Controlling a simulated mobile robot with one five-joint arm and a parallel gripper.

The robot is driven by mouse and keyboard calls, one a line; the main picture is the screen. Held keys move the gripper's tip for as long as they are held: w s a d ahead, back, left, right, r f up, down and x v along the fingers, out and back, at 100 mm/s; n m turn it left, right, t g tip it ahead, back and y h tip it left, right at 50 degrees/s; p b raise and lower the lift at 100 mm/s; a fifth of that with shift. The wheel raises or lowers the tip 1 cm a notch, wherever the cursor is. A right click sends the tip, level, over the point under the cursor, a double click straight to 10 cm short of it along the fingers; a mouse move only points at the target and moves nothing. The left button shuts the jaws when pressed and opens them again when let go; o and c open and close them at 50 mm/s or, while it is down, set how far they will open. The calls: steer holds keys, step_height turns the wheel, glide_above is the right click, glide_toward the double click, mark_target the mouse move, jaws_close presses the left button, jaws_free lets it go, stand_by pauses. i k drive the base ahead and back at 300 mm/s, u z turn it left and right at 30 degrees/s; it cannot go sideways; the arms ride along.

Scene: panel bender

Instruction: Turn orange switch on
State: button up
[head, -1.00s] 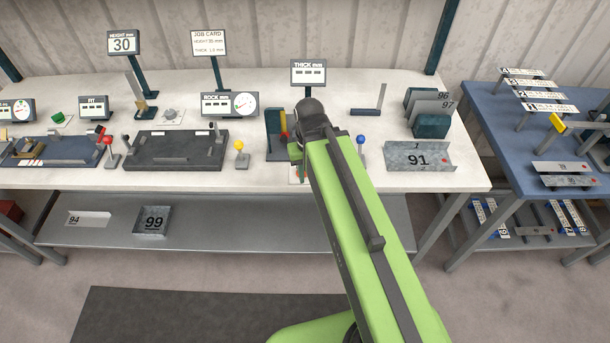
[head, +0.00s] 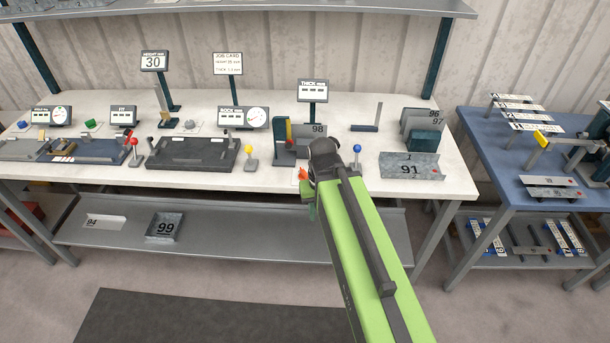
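A small orange piece (head: 302,173), which looks like the orange switch, shows at the front of the white workbench (head: 270,178), just left of the dark end of my arm. It is partly hidden, so I cannot tell its on or off position. My arm reaches up from the lower right and ends over the bench's front edge. My gripper (head: 309,202) shows only as a small green part below the arm's dark joint, close to the orange piece in the picture. Its fingers are mostly hidden, and I cannot tell whether it touches anything.
A yellow-knobbed lever (head: 251,152) stands to the left and a blue-knobbed lever (head: 357,152) just right of my arm. The dark thickness gauge (head: 284,148) is behind the orange piece. A lower shelf (head: 240,228) runs beneath.

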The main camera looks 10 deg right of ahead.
mark_target(303, 175)
steer(key=u, duration=0.35)
steer(key=k, duration=1.25)
steer(key=u, duration=1.05)
steer(key=i, duration=1.5)
steer(key=z, duration=0.6)
